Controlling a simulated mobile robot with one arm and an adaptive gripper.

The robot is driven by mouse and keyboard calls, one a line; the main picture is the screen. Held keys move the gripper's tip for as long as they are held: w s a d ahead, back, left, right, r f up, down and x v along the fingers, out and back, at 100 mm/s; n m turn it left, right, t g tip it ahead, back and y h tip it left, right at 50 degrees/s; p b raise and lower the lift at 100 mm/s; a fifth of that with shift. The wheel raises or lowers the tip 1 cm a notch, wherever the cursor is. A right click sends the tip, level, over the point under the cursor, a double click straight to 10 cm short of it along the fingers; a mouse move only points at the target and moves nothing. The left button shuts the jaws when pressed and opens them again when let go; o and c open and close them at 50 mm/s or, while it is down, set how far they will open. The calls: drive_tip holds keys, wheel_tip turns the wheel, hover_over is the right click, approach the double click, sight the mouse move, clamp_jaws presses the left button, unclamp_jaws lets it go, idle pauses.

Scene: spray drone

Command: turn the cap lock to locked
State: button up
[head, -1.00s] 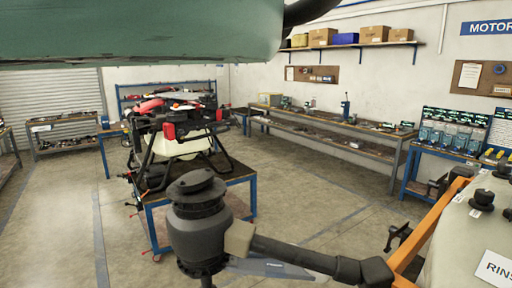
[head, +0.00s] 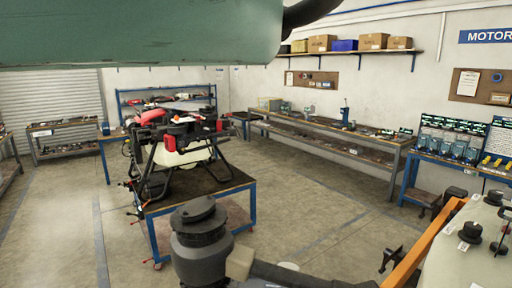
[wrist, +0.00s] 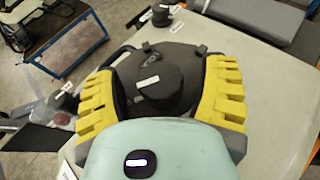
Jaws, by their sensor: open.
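In the wrist view, a round black cap (wrist: 158,84) with a raised knob and a small white label sits on a pale grey tank top (wrist: 270,75). My gripper (wrist: 163,72) has yellow ridged fingers. It is open, with one finger on each side of the cap. I cannot tell whether the fingers touch it. The label is too small to read, so the lock's position does not show. In the head view, the pale tank (head: 450,265) with several black knobs stands at the lower right. My gripper does not show there.
A dark motor pod (head: 200,235) on a black arm stands close in front. An orange bar (head: 425,245) runs beside the tank. A drone (head: 178,140) stands on a blue-framed cart (head: 245,190). Benches line the walls. The floor between is clear.

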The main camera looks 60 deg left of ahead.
drive_tip(key=shift+d, duration=0.1)
drive_tip(key=c, duration=1.2)
